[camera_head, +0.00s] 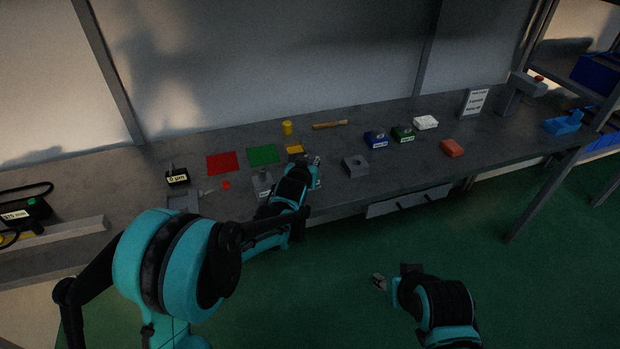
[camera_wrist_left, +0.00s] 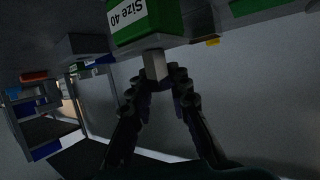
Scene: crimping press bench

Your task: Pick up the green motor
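In the left wrist view a green block with a "Size 40" label, the green motor (camera_wrist_left: 148,22), fills the top, with a grey post standing out from it towards my fingers. My left gripper (camera_wrist_left: 155,82) has its fingers apart, one on each side of the post's end, with a small gap showing. In the head view my left gripper (camera_head: 316,162) is over the front of the bench and its arm hides what is under it. A green labelled block (camera_head: 402,133) stands farther right there; I cannot tell whether it is the same one. My right gripper (camera_head: 379,282) is low, off the bench, its fingers unclear.
A blue labelled block (camera_head: 376,138), a grey block (camera_head: 356,166), a white block (camera_head: 426,122) and an orange block (camera_head: 452,148) stand on the bench right of my left gripper. Red (camera_head: 222,163) and green (camera_head: 262,154) mats lie to its left. The green floor in front is clear.

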